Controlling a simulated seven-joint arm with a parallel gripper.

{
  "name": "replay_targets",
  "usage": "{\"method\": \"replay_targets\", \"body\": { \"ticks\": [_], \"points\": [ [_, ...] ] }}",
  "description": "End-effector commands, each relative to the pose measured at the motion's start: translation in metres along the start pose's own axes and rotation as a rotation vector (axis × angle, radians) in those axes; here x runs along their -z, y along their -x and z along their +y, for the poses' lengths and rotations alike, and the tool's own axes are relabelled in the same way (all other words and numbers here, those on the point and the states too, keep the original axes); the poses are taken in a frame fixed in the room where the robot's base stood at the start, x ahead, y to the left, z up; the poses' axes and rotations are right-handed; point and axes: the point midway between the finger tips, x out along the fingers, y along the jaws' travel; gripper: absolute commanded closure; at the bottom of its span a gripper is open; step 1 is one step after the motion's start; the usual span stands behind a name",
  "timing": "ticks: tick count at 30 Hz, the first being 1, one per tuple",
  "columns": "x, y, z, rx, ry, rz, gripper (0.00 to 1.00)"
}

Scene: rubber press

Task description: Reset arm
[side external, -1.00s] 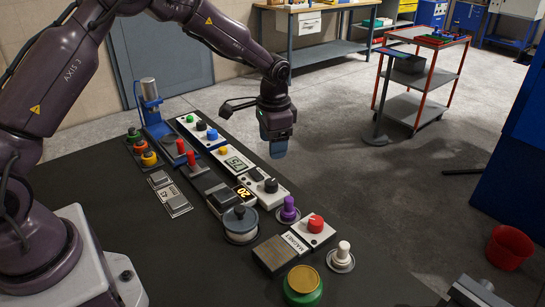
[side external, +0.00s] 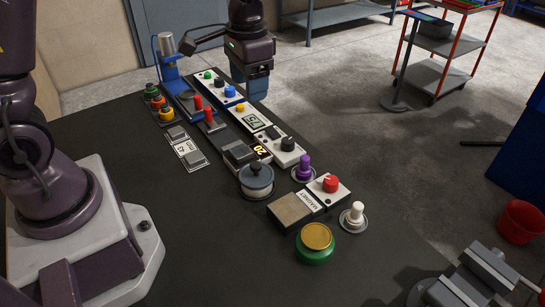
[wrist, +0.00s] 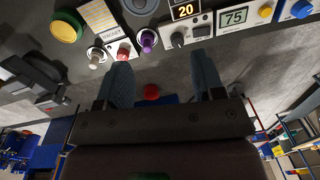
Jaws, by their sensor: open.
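My gripper (side external: 256,92) hangs fingers down above the far right side of the control panels in the side view, with clear air around it. In the wrist view my gripper (wrist: 163,75) shows two blue-grey fingers spread apart with nothing between them. The long white panel (side external: 250,115) holds coloured knobs and a display reading 75. Beside it, a smaller display (side external: 260,149) reads 20. A blue stand with a silver cylinder (side external: 168,47) is at the far left end of the panels.
Red levers (side external: 208,115), a grey round dial (side external: 256,175), a red knob box (side external: 330,184) and a green-and-gold button (side external: 317,237) crowd the dark table (side external: 200,235). A vise (side external: 470,280) is at the lower right. A red-framed cart (side external: 440,72) stands behind.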

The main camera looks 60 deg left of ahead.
Motion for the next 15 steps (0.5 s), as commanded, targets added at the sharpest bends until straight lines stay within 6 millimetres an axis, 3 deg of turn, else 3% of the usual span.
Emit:
{"method": "replay_targets", "body": {
  "ticks": [1,6,15],
  "points": [
    [-0.017,0.018,0.003,0.006,0.020,0.031,0.38],
    [-0.069,0.056,0.013,0.007,0.081,0.123,0.38],
    [-0.146,0.091,0.030,-0.016,0.135,0.327,0.38]
  ]
}}
